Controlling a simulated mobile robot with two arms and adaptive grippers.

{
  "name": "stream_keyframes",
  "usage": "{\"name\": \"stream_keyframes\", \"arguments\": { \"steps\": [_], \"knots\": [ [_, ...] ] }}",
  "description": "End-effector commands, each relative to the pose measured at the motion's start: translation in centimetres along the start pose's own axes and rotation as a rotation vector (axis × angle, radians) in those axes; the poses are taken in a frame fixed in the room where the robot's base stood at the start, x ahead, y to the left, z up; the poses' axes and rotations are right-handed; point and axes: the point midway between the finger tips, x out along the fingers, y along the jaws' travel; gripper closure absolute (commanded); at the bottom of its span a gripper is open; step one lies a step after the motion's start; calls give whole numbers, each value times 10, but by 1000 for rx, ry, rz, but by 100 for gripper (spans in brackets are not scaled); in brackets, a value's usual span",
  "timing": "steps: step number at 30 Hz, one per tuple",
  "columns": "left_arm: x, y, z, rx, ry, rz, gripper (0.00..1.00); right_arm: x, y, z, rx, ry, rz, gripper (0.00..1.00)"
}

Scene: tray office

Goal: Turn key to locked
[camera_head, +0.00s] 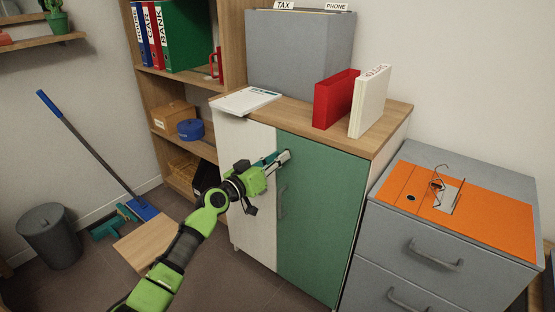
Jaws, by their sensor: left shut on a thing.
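The cabinet has a pale left door (252,205) and a green right door (325,215); both look shut. My green left arm reaches in from below, and my left gripper (277,161) is at the upper left of the green door, near the seam between the doors. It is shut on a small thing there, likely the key. The key and its lock are hidden behind the fingers, so I cannot tell how the key is turned. A grey handle (282,202) is on the green door just below the gripper. My right gripper is not in view.
On the cabinet's wooden top (300,121) stand a red binder (334,98), a white binder (369,101), a grey file box (300,50) and papers (245,101). A grey drawer unit (430,255) stands to the right, a shelf (180,75) behind left.

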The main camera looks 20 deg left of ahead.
Motion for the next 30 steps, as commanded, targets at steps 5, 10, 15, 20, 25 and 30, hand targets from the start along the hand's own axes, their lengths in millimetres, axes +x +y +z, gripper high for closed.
{"name": "stream_keyframes", "arguments": {
  "steps": [5,10,15,20,25,30],
  "knots": [
    [0,-1,0,-171,0,0,100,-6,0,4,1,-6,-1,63],
    [0,-2,0,-333,0,-1,100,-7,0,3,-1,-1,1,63],
    [0,-2,0,-495,0,-1,100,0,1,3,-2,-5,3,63],
    [0,-2,1,-647,-1,-2,100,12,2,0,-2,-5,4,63],
    [0,-3,1,-809,0,-1,100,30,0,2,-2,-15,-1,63],
    [0,-3,1,-958,-1,-2,100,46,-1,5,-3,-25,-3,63]
  ]
}}
